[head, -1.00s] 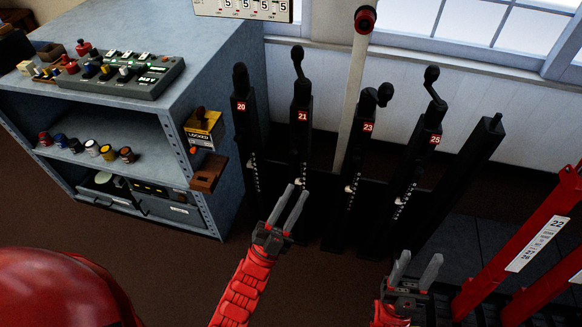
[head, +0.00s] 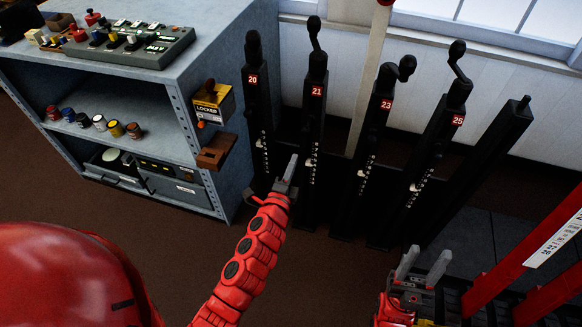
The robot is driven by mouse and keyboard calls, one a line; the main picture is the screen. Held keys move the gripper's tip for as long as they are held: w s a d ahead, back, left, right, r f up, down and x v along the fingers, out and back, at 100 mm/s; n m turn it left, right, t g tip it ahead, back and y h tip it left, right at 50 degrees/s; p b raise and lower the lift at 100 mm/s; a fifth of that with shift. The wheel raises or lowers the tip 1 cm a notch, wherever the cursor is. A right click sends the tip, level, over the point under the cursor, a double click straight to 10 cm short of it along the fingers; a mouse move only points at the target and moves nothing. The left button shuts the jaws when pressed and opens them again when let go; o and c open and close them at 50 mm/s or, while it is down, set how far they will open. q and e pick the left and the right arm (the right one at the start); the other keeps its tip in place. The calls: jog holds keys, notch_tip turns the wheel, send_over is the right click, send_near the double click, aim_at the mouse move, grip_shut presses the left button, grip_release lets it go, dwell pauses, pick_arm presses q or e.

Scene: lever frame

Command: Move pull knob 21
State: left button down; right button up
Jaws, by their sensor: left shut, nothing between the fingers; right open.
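Pull knob 21 belongs to the black upright post (head: 314,120) with the red label 21 (head: 317,91). A dark cranked handle with a round end (head: 314,24) tops this post, and a row of small pale fittings runs down its front. My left gripper (head: 291,168) is shut and empty, in front of the lower part of post 21. I cannot tell whether its tips touch the post. My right gripper (head: 424,262) is open and empty at the lower right, away from post 21.
Post 20 (head: 256,110) stands close on the left; posts 23 (head: 378,140) and 25 (head: 440,140) stand on the right. A grey shelf unit (head: 215,60) with a LOCKED box (head: 211,103) is at left. Red levers (head: 530,250) stand at lower right.

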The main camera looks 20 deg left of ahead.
aim_at(305, 134)
pick_arm(q)
jog(key=w, duration=0.9)
jog(key=shift+w+d+p, duration=0.15)
jog(key=shift+d+p, duration=0.1)
jog(key=shift+p, duration=0.1)
